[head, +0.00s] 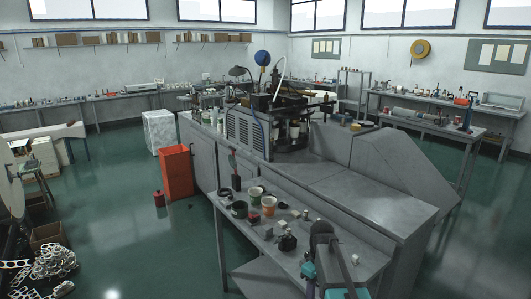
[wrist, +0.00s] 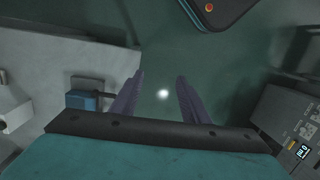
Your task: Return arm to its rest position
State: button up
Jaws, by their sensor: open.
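My gripper (wrist: 160,82) shows in the wrist view with its two purple-grey fingers spread apart. Nothing is between them; only the green floor (wrist: 160,50) and a bright reflection show beyond. In the head view part of my arm, grey with teal parts, stands at the bottom right of centre, in front of the workbench (head: 365,262). I cannot make out the fingertips there.
A cup-forming machine (head: 262,125) stands behind. An orange bin (head: 177,173) stands left. In the wrist view, a blue item (wrist: 88,101) lies left and a device with a display (wrist: 300,152) right.

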jog(key=s+f+m+g, duration=0.1)
jog(key=s+f+m, duration=0.1)
jog(key=s+f, duration=0.7)
jog(key=s+f+m+g, duration=0.1)
jog(key=s+f+m, duration=0.1)
jog(key=s+f, duration=0.7)
jog(key=s+f+m+g, duration=0.2)
jog(key=s+f+m, duration=0.2)
jog(key=s+f, duration=1.25)
notch_tip(320, 180, down, 7)
jog(key=s+b, duration=0.1)
jog(key=b, duration=0.9)
jog(key=shift+s+a, duration=0.2)
jog(key=shift+s, duration=0.15)
